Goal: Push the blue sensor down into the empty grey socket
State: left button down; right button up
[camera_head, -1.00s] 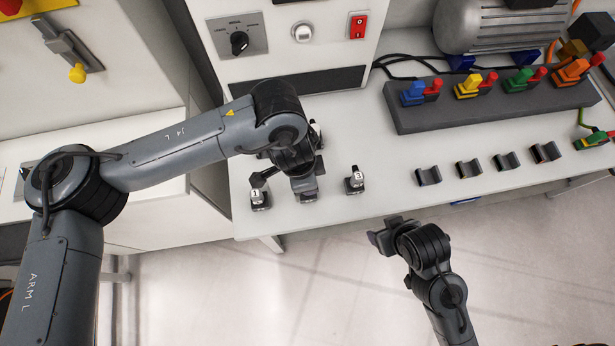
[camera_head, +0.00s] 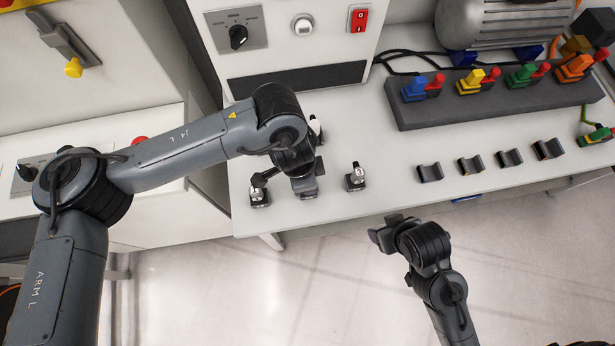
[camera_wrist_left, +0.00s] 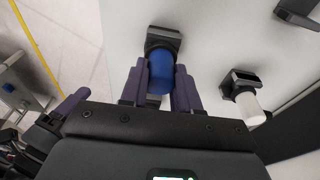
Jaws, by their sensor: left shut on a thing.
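The blue sensor (camera_wrist_left: 159,76) is a short blue cylinder between the purple-grey fingers of my left gripper (camera_wrist_left: 160,88), which is shut on it. Its far end meets a dark grey socket (camera_wrist_left: 164,38) in the left wrist view; how deep it sits cannot be told. In the head view my left gripper (camera_head: 302,178) is over that socket (camera_head: 308,194), between the blocks marked 1 (camera_head: 259,197) and 3 (camera_head: 355,178), and the arm hides the sensor. My right gripper (camera_head: 385,232) hangs off the bench's front edge, apart from everything; its jaw opening is unclear.
A white sensor (camera_wrist_left: 249,106) stands in another holder beside my left gripper. Several empty dark cradles (camera_head: 469,165) line the bench at right, before a grey rack (camera_head: 500,100) with coloured connectors. A control panel (camera_head: 290,45) rises behind.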

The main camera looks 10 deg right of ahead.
pick_arm(q)
jog(key=shift+f, duration=0.1)
jog(key=c, duration=0.7)
grip_release()
jog(key=shift+c, duration=0.2)
